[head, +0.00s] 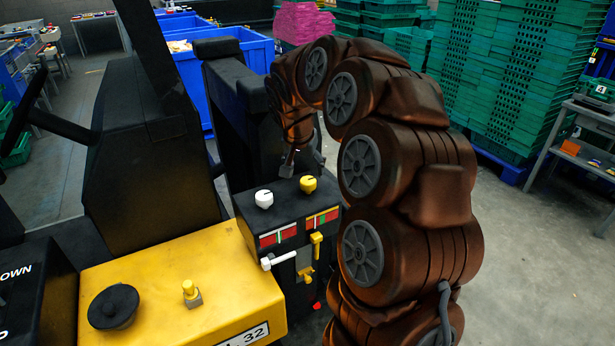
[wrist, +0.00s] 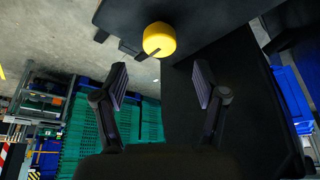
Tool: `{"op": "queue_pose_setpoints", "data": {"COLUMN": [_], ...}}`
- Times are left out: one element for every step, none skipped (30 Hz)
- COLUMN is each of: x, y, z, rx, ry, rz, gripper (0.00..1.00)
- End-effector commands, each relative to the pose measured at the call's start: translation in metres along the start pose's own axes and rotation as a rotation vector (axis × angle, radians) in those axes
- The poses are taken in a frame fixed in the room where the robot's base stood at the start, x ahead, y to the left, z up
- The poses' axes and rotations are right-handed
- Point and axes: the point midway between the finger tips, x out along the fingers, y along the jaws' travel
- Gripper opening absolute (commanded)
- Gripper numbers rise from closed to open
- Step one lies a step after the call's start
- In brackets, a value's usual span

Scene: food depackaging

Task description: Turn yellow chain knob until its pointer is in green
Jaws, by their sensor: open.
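The yellow knob (head: 308,184) sits on top of the black control box (head: 270,213), to the right of a white knob (head: 264,199). A dark mark on it is too small to read as a direction. A red and green gauge strip (head: 322,218) is on the box front below it. In the wrist view the yellow knob (wrist: 159,39) is beyond my fingertips, between their lines, with a dark line at its lower edge. My gripper (wrist: 160,75) is open and empty, its two fingers apart and not touching the knob.
A second gauge strip (head: 277,235) is below the white knob. A white lever (head: 280,259) and a yellow lever (head: 316,240) stick out of the box front. A black seat or post stands behind the box. Green crates (head: 530,80) are stacked at the back right.

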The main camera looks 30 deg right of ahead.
Motion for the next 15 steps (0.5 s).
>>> {"op": "queue_pose_setpoints", "data": {"x": [0.006, 0.011, 0.017, 0.021, 0.025, 0.031, 0.035, 0.039, 0.043, 0.047, 0.05, 0.053, 0.056, 0.058, 0.06], "y": [0.001, 0.001, 0.002, 0.002, 0.001, 0.001, 0.001, 0.001, 0.001, 0.001, 0.001, 0.001, 0.001, 0.0, 0.0], "z": [0.001, 0.001, 0.002, 0.001, 0.001, 0.0, 0.0, 0.001, 0.001, 0.001, 0.001, 0.0, 0.0, 0.0, 0.001], "rx": [-0.001, -0.002, -0.002, -0.002, -0.001, -0.001, -0.001, -0.001, -0.001, -0.001, -0.002, -0.002, -0.002, -0.001, -0.001], "ry": [-0.005, -0.006, -0.008, -0.008, -0.007, -0.004, -0.004, -0.004, -0.004, -0.004, -0.004, -0.003, -0.002, -0.002, -0.002], "rz": [0.002, 0.003, 0.005, 0.005, 0.004, 0.002, 0.001, 0.001, 0.002, 0.003, 0.003, 0.002, 0.001, 0.001, 0.0], "gripper": [0.71, 0.71, 0.71, 0.71, 0.71, 0.71, 0.71, 0.71, 0.71, 0.71, 0.71, 0.71, 0.71, 0.71, 0.71]}}
